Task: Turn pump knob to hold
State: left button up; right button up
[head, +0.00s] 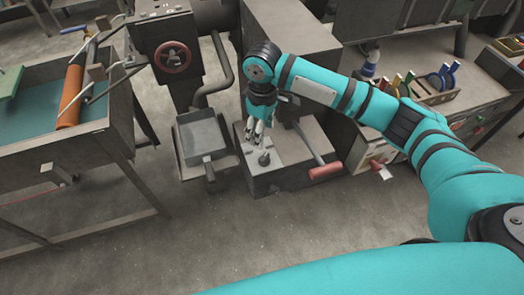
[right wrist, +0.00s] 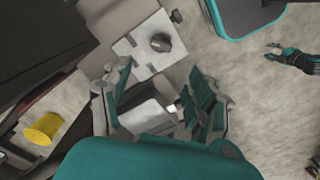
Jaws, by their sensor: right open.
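A small dark pump knob (head: 264,158) sits on a pale plate (head: 287,148) on top of a low grey metal box. In the right wrist view the knob (right wrist: 160,42) is round with a raised grip, just beyond the fingertips. My right gripper (head: 255,140) points down above the plate, close to the knob. Its fingers are spread, and nothing is between them in the right wrist view (right wrist: 163,80). Any marking for hold is too small to read. A teal and black gripper, apparently my left (right wrist: 288,56), hangs at the right edge; its finger opening is unclear.
A lever with a red handle (head: 326,171) sticks out right of the knob. A grey tray (head: 203,138) stands to the left, below a machine with a red-ringed dial (head: 172,57). A tool rack (head: 430,92) is at the right. The front floor is clear.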

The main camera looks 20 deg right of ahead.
aim_at(262, 157)
notch_tip(262, 157, down, 11)
jog(key=shift+p, duration=0.65)
jog(key=c, duration=1.2)
jog(key=shift+o, duration=0.2)
jog(key=shift+r+n+p, duration=0.15)
jog(key=shift+n+p, duration=0.5)
jog(key=shift+n, duration=0.35)
jog(key=shift+s+a+n+p, duration=0.1)
jog(key=shift+n+p, duration=0.4)
jog(key=shift+n, duration=0.7)
jog(key=n+p, duration=0.1)
jog(key=n, duration=0.4)
jog(key=shift+s, duration=0.15)
jog(key=shift+n, duration=0.3)
